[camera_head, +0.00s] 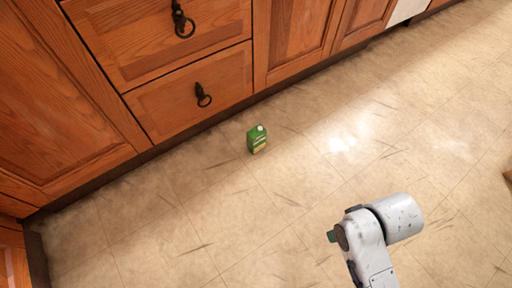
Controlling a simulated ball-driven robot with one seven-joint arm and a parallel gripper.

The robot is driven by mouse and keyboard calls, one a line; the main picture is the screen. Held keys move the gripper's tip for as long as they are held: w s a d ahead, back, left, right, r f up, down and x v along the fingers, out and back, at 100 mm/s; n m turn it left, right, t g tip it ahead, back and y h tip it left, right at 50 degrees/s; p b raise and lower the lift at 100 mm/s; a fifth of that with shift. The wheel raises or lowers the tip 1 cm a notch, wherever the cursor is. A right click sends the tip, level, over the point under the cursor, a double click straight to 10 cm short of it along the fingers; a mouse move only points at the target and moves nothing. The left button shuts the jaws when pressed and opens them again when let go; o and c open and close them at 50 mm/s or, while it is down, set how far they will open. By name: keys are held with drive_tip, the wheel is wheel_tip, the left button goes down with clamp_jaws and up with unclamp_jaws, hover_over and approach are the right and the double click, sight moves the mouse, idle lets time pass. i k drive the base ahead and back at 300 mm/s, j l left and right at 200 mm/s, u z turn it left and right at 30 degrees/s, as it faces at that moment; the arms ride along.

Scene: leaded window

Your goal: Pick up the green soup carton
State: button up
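The green soup carton (257,139) stands upright on the tiled floor in the head view, a short way out from the wooden cabinets. It has a white cap on top and a pale band low on its front. Part of my white-grey arm shows at the lower right, apart from the carton and nearer to the camera. My gripper's fingers cannot be made out in this view, so nothing shows of whether they are open or shut.
Wooden cabinets with drawers (190,100) and dark ring handles run along the back and left. The beige floor (190,215) around the carton is clear. A brown edge (508,175) shows at the far right.

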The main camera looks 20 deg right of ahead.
sight(256, 137)
drive_tip(key=i+j, duration=0.1)
drive_tip(key=i, duration=0.5)
drive_tip(key=i+j+z, duration=0.1)
drive_tip(key=i, duration=0.55)
